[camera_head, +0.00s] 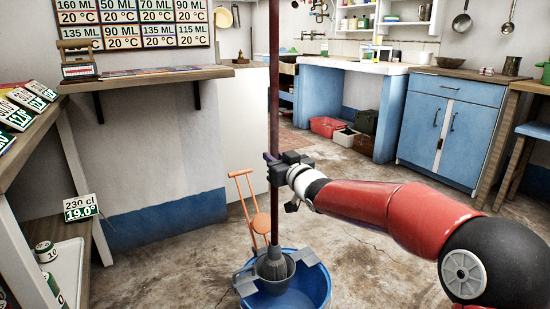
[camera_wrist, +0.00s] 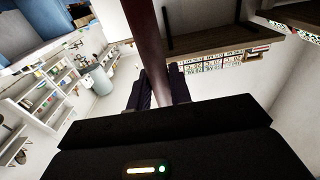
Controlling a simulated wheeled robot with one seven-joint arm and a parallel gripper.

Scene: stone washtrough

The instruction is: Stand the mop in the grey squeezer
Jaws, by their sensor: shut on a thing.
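The mop has a long dark red-brown handle (camera_head: 274,110) that stands close to upright. Its grey head (camera_head: 274,262) is at the grey squeezer (camera_head: 246,281), which sits on the rim of a blue bucket (camera_head: 318,282) on the floor. The head appears to be inside the squeezer's cone, but its lower end is hidden. My gripper (camera_head: 276,170) is shut around the handle, well above the bucket. In the wrist view the handle (camera_wrist: 162,55) runs up from between the dark fingers (camera_wrist: 155,92).
A wall shelf (camera_head: 150,76) and a side rack (camera_head: 75,180) are at the left. Blue cabinets (camera_head: 450,125) stand at the right. The concrete floor (camera_head: 380,240) right of the bucket is clear.

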